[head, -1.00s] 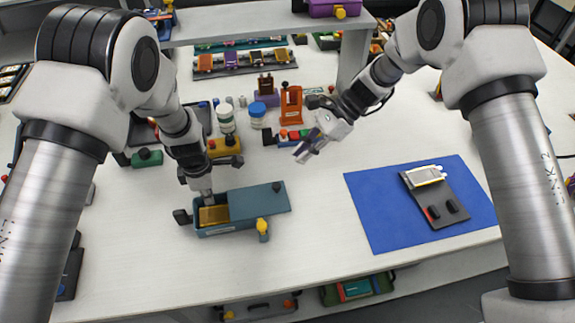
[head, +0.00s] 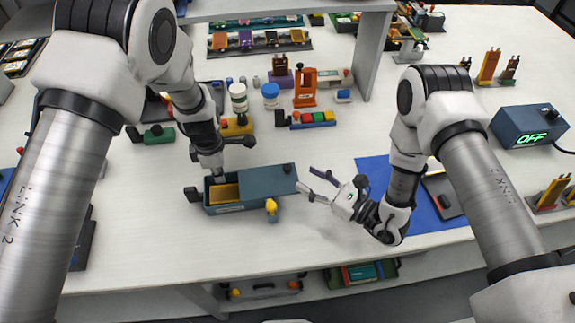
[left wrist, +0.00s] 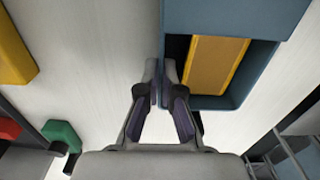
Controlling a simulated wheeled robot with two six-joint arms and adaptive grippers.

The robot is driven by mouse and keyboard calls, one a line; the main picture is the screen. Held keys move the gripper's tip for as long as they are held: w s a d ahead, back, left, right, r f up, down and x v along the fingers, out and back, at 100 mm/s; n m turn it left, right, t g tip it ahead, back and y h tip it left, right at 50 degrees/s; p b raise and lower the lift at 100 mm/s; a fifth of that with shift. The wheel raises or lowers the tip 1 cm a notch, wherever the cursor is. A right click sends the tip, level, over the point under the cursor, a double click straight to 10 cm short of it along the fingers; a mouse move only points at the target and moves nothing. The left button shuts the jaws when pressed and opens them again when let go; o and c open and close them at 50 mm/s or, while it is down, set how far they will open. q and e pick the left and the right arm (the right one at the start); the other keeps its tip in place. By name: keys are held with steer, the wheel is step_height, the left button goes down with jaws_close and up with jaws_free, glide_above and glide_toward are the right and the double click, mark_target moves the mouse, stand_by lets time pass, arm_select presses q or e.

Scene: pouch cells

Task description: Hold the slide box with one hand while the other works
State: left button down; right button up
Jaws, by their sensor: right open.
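The blue-grey slide box (head: 263,182) lies on the table in the head view, its lid covering the right part. A black knob (head: 287,168) is on the lid's right end. The open left part shows an amber block (head: 225,193) inside; it also shows in the left wrist view (left wrist: 212,65). My left gripper (left wrist: 161,72) is closed on the box's wall, one finger outside and one inside. In the head view its fingertips are partly hidden. My right gripper (head: 307,180) is open and empty, its fingers pointing at the box's right end, close beside it.
A yellow knob (head: 271,206) sticks out at the box's front and a black one (head: 192,194) at its left. White and blue jars (head: 270,96), an orange stand (head: 305,88) and a block row (head: 311,119) stand behind. A blue mat (head: 372,172) lies under my right arm.

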mark_target(269, 176)
steer(key=x, duration=0.7)
steer(key=shift+a, duration=0.1)
jaws_close()
steer(key=shift+s+a, duration=0.15)
steer(key=shift+a, duration=1.05)
steer(key=shift+s+a, duration=0.15)
steer(key=shift+a, duration=1.1)
jaws_free()
steer(key=shift+d, duration=0.1)
steer(key=v, duration=1.2)
